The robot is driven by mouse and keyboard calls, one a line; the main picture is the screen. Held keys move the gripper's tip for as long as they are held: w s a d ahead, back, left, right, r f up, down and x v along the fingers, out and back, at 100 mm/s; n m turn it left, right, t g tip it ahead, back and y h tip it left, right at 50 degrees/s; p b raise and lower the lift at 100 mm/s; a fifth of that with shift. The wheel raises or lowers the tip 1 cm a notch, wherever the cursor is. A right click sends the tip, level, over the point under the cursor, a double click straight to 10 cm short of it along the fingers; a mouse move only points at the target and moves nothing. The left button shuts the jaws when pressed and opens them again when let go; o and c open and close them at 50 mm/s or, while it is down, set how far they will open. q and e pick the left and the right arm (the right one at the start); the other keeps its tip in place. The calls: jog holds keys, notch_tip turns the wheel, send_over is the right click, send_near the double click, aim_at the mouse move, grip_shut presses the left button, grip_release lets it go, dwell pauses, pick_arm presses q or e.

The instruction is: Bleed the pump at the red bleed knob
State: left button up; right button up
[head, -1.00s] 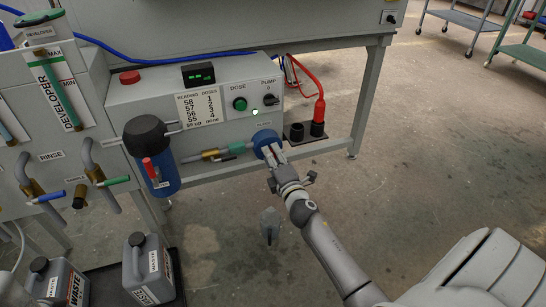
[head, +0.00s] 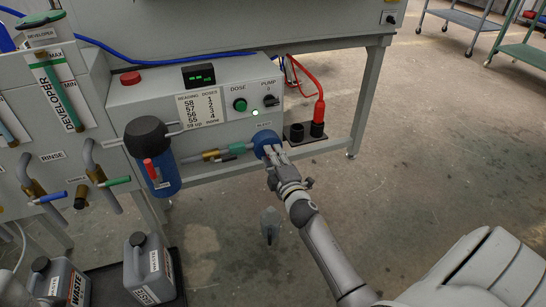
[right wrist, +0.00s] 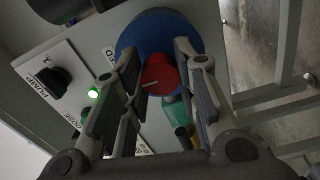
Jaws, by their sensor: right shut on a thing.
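The red bleed knob (right wrist: 158,76) shows in the right wrist view, in front of the round blue pump head (right wrist: 150,30). A pale line marks its face. My right gripper (right wrist: 158,82) has its fingers on either side of the knob and is shut on it. In the head view the right gripper (head: 274,153) reaches the blue pump head (head: 265,137) from below right, and its fingers hide the knob. The panel's green lamp (head: 255,112) is lit. My left gripper does not show.
Above the pump are the green DOSE button (head: 240,104), black PUMP switch (head: 270,100) and lit display (head: 199,75). A blue filter housing (head: 165,172) stands left. A red probe (head: 319,112) and black holder (head: 317,129) are right. Floor at right is clear.

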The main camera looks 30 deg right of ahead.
jog(key=shift+f, duration=0.1)
jog(key=o, duration=1)
jog(key=v, duration=1.2)
